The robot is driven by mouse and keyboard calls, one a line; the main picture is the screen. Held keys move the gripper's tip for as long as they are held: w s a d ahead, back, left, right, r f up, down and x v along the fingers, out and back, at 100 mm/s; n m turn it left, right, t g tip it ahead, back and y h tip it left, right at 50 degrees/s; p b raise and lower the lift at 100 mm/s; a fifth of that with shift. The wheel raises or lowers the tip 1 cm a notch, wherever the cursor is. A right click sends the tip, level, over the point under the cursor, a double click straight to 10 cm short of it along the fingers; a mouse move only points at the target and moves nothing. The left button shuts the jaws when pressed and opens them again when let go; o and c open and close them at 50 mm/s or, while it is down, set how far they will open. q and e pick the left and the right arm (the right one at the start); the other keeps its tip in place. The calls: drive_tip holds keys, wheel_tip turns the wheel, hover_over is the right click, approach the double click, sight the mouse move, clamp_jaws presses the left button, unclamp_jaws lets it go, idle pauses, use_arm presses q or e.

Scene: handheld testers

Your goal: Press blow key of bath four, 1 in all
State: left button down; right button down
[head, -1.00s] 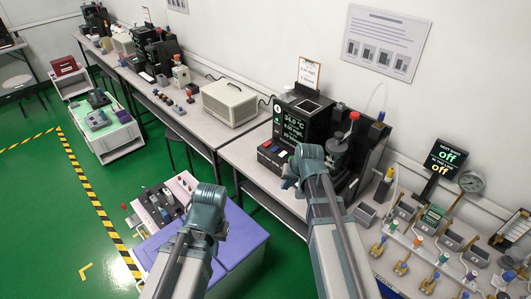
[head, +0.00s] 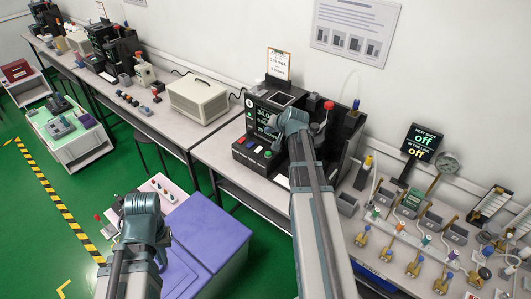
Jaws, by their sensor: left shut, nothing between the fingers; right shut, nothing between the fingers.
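A black tester with a lit screen (head: 262,113) stands on the near bench. A round mark on the screen looks like a 1, but it is too small to be sure. Its sloped front panel (head: 250,157) carries a row of small coloured keys, whose labels I cannot read. My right gripper (head: 287,122) is shut and empty, overlapping the screen's right part above the keys; I cannot tell if it touches. My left gripper (head: 141,203) is shut and empty over the floor side, left of the purple box. No unit is readable as bath four.
More dark testers (head: 103,43) stand along the far bench, beyond a beige box (head: 198,98). A purple box (head: 208,230) stands on the floor side. Green floor (head: 28,220) is open at left.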

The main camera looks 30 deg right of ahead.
drive_tip(key=shift+f, duration=0.1)
drive_tip(key=b, duration=0.9)
hover_over(269, 156)
wheel_tip(269, 156, down, 9)
drive_tip(key=shift+r, duration=0.15)
idle(1.6)
drive_tip(key=shift+f+b, duration=0.35)
drive_tip(key=shift+f, duration=0.05)
drive_tip(key=shift+f+b, duration=0.45)
idle(0.5)
idle(0.4)
drive_tip(key=shift+r+p, duration=0.95)
